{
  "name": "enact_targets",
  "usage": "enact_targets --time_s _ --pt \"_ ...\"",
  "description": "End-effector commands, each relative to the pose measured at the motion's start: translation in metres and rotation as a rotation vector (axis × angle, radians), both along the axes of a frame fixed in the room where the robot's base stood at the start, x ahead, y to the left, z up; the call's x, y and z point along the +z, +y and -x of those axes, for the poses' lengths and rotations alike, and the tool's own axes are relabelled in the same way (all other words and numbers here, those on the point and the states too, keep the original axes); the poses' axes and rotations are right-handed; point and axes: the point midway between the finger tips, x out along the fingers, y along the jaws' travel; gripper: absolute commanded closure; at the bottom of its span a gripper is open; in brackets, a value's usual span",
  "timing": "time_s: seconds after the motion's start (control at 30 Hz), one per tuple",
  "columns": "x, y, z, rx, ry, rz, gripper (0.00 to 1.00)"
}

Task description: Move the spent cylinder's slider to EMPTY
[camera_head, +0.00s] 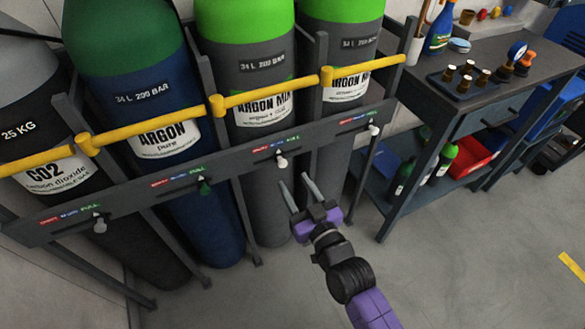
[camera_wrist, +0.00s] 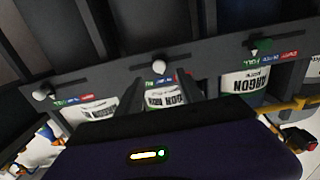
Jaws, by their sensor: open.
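A dark rail (camera_head: 235,162) crosses the cylinders, with red, blue and green label strips and a slider for each. The pure argon slider (camera_head: 205,187) is green, near the green-blue end. The middle argon mix slider (camera_head: 282,161) is pale, near the blue label; it also shows in the wrist view (camera_wrist: 160,66). Which cylinder is spent cannot be told. My gripper (camera_head: 296,183) is open and empty, just below the middle argon mix slider in the picture, apparently apart from it.
Yellow retaining bars (camera_head: 270,97) run above the rail across the cylinders. Dark upright posts (camera_head: 228,170) separate them. A workbench (camera_head: 455,110) with bottles and a tray stands at right, with a red bin (camera_head: 473,158) below. The floor (camera_head: 440,260) in front is clear.

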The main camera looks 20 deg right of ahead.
Motion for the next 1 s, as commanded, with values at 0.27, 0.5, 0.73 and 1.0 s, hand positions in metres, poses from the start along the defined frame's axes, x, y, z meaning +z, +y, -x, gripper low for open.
enact_targets --time_s 0.27,0.5,0.73,1.0 --pt "0.001 -0.001 -0.042 -0.002 -0.003 -0.001 0.55" --pt "0.001 -0.001 -0.066 -0.001 -0.001 0.000 0.55" --pt "0.000 -0.001 -0.070 -0.001 -0.001 0.000 0.55" --pt "0.000 -0.001 -0.070 -0.001 -0.001 0.000 0.85"
